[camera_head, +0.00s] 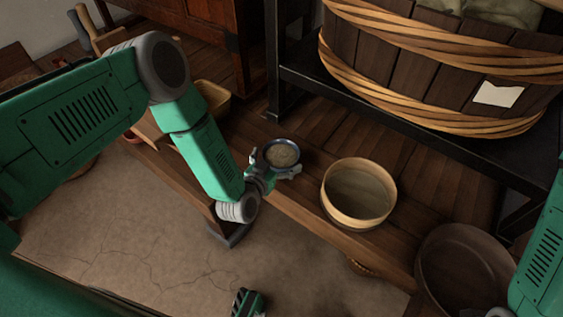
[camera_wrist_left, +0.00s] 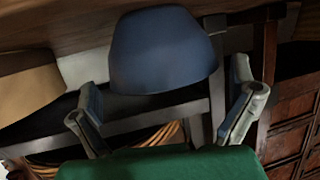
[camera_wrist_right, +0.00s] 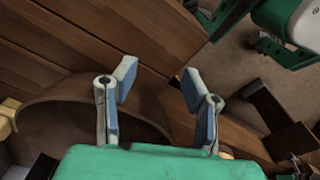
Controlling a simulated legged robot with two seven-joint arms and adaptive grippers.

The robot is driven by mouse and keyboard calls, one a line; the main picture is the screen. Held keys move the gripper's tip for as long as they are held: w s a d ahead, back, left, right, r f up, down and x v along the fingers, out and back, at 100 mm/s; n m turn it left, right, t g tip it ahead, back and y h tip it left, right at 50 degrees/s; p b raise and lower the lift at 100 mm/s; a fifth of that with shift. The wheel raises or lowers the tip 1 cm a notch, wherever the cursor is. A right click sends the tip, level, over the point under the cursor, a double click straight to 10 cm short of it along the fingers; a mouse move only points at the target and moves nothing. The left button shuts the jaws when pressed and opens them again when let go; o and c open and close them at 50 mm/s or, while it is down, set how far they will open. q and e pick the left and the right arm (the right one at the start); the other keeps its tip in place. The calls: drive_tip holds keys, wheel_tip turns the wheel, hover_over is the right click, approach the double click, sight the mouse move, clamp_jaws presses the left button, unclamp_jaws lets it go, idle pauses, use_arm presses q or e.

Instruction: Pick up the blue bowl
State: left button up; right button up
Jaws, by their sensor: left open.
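In the left wrist view the bowl (camera_wrist_left: 163,50) fills the space ahead of and between the two spread fingers (camera_wrist_left: 165,88). The left gripper is open; I cannot tell whether a finger touches the bowl. My right gripper (camera_wrist_right: 158,82) is open and empty in the right wrist view, far from the bowl.
A round wooden sieve-like tub (camera_head: 358,194) stands on the bench (camera_head: 300,208) right of the bowl. A dark brown round vessel (camera_head: 464,266) is at the lower right. A large slatted barrel (camera_head: 440,70) stands behind on a black frame. A yellowish box (camera_head: 213,98) lies behind my left arm.

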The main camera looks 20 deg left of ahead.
sight(281, 159)
use_arm(q)
drive_tip(key=x, duration=0.2)
drive_tip(key=shift+w+a+f+b, duration=0.1)
drive_tip(key=shift+w+f+b, duration=0.1)
drive_tip(key=shift+w+b, duration=0.15)
drive_tip(key=c, duration=0.9)
drive_tip(key=shift+o, duration=0.2)
drive_tip(key=shift+r, duration=0.1)
